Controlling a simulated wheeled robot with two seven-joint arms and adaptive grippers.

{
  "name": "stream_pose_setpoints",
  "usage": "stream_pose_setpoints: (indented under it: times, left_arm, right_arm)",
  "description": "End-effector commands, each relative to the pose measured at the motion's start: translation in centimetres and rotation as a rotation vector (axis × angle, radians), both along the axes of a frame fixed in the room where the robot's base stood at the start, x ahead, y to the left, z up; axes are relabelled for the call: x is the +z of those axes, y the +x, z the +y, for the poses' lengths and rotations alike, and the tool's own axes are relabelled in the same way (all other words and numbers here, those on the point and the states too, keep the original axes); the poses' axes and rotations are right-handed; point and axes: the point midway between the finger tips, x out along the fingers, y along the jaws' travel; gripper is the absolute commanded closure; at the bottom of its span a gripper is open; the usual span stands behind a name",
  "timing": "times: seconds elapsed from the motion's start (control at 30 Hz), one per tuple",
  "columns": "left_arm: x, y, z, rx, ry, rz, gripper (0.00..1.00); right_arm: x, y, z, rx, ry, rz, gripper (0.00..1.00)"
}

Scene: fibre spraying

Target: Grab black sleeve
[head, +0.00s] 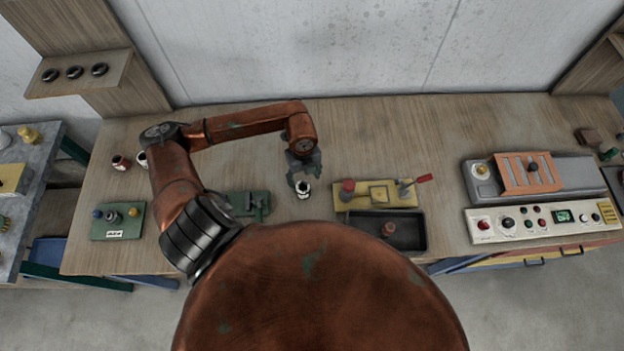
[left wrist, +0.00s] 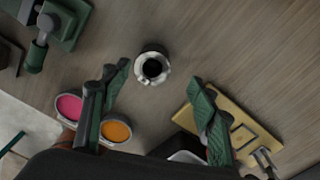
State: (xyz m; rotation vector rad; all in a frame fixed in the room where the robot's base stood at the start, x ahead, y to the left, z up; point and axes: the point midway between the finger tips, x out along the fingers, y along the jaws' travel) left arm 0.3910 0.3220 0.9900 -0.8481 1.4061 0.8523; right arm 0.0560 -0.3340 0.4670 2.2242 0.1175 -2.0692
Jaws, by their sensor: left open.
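A small black sleeve (head: 303,189) with a pale rim stands on the workbench near its middle. In the left wrist view it shows from above as a dark ring with a whitish jagged edge (left wrist: 152,66), ahead of and between the fingers. My left gripper (head: 304,177) is open and empty, just above and behind the sleeve in the head view. Its two green-padded fingers (left wrist: 160,108) are spread apart in the wrist view and do not touch the sleeve. My right gripper is not in view.
A yellow plate fixture (head: 357,203) and black tray (head: 407,237) lie right of the sleeve; a green fixture (head: 238,204) lies left. Two small cups (head: 121,162) stand far left. A control panel (head: 547,222) is far right. Black rings (head: 74,72) sit on a shelf.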

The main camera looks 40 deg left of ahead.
Motion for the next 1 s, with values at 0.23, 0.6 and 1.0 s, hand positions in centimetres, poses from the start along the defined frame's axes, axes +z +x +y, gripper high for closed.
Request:
stream_pose_setpoints:
  times: [0.23, 0.6, 1.0]
  left_arm:
    - [-2.9, 0.5, 0.0, 0.003, 0.0, 0.013, 0.45]
    - [-6.7, 1.0, 0.0, 0.001, 0.001, 0.014, 0.45]
    - [-6.7, 1.1, 0.0, 0.0, 0.001, 0.014, 0.62]
  right_arm:
    - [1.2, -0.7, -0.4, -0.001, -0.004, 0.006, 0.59]
    - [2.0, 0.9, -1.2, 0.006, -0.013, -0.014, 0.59]
    - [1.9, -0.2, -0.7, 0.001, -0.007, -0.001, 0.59]
